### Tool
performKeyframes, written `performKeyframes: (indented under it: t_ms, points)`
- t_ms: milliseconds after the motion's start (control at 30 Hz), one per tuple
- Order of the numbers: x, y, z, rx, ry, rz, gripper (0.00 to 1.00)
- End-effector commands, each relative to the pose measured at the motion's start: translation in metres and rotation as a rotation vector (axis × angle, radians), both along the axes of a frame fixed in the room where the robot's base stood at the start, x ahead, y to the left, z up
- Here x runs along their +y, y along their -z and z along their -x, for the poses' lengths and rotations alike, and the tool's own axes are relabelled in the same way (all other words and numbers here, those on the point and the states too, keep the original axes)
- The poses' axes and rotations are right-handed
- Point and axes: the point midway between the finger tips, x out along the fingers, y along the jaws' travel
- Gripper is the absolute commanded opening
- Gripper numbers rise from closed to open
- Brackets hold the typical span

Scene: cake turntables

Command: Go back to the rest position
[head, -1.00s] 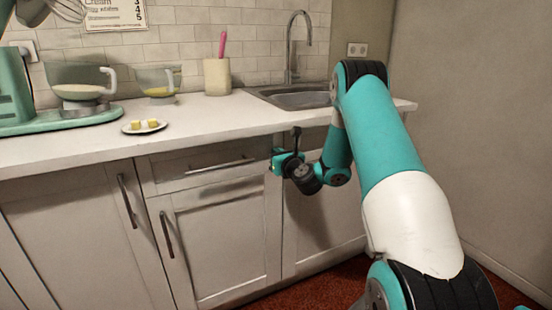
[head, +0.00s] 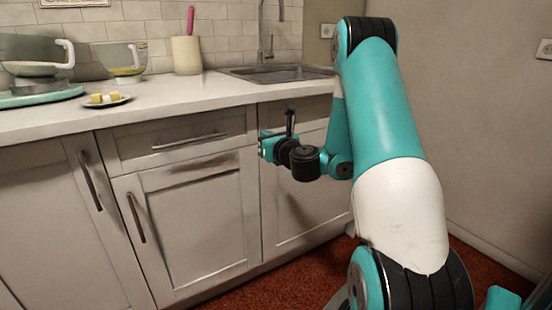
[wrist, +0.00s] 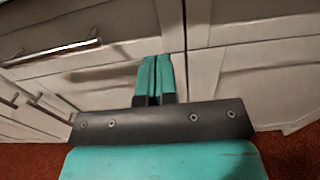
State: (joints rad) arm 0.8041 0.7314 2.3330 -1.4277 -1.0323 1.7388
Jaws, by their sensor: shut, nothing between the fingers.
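My gripper (wrist: 155,80) is shut and empty in the wrist view, its two teal fingers together and facing the cabinet fronts. In the head view my gripper (head: 264,147) is in front of the lower cabinets, below the countertop edge, and its fingertips are too small to make out. My arm reaches across the right half of the head view, bent at the elbow above counter height.
The white countertop (head: 185,101) holds a plate (head: 118,101) with yellow pieces, a glass bowl (head: 122,60), a utensil crock (head: 186,56) and a sink (head: 280,73). A drawer handle (wrist: 50,52) and cabinet doors face my gripper. Red floor (head: 300,275) is open in front.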

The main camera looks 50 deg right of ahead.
Motion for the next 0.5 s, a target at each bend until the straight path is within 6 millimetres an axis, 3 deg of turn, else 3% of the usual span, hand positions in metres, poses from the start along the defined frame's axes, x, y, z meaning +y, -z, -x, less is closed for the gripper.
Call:
performKeyframes:
  t_ms: [33, 200, 500]
  points:
    - [0.001, 0.007, 0.009, -0.002, 0.002, 0.002, 0.00]
    - [0.006, 0.004, 0.030, -0.002, 0.003, 0.003, 0.00]
    - [0.011, 0.000, 0.041, -0.001, 0.000, 0.001, 0.00]
